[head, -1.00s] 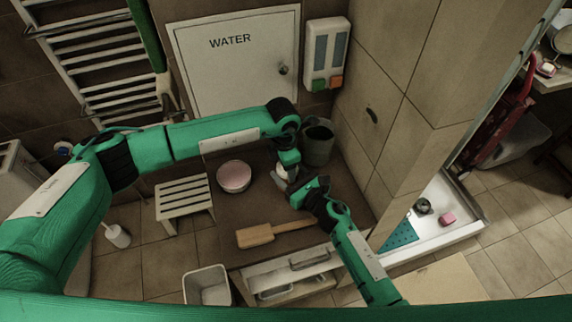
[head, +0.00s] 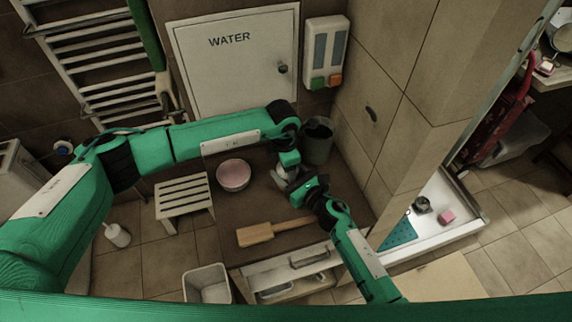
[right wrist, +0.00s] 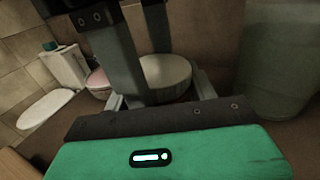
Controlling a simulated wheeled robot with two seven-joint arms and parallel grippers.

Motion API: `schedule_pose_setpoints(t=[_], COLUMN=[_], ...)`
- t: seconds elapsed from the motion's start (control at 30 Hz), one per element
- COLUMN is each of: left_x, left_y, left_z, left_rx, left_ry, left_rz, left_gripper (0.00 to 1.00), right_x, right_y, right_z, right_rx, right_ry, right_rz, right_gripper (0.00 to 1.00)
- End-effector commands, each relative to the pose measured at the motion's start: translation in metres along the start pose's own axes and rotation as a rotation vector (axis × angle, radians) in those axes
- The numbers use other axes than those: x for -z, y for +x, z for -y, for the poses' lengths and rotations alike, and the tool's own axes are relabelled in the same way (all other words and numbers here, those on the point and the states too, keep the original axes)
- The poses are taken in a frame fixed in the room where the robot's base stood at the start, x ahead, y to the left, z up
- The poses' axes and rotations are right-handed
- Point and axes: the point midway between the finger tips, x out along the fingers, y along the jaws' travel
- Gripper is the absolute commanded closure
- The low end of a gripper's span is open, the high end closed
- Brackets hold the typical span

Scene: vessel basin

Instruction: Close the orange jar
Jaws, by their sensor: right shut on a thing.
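A round, pale-topped vessel (right wrist: 166,72), which I take to be the jar, sits between the fingers of my right gripper (right wrist: 160,92) in the right wrist view. No orange shows on it, and I cannot tell its lid from its body. In the head view my right gripper (head: 298,186) reaches in from the lower right and is shut on it, with the jar mostly hidden by the grippers. My left gripper (head: 286,170) hangs down close to it from above.
A pinkish round bowl or jar (head: 233,175) stands to the left on the brown surface. A wooden brush or paddle (head: 258,234) lies in front. A dark green bucket (head: 317,142) stands close behind, by the tiled wall. A slatted stool (head: 184,196) is further left.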

Motion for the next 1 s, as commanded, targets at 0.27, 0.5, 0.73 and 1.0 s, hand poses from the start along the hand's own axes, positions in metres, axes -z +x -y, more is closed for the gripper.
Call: schedule_pose_setpoints(t=[0.27,0.5,0.73,1.0], left_x=[0.0056,0.0060,0.0045,0.0028], left_y=[0.0122,0.0123,0.0098,0.0068], left_z=[0.0022,0.0021,0.0019,0.0017], left_rx=[0.006,0.006,0.005,0.004], left_ry=[-0.002,-0.003,-0.002,0.000], left_rz=[-0.014,-0.014,-0.011,-0.007], left_gripper=[0.84,0.84,0.35,0.35], right_x=[-0.0055,-0.0060,-0.0050,-0.0031], right_y=[0.0026,0.0029,0.0025,0.0014], right_z=[-0.0042,-0.0043,-0.0032,-0.0019], right_rx=[-0.010,-0.010,-0.008,-0.005], right_ry=[0.005,0.006,0.005,0.003], right_rz=[0.014,0.015,0.013,0.008], right_gripper=[0.84,0.84,0.84,0.84])
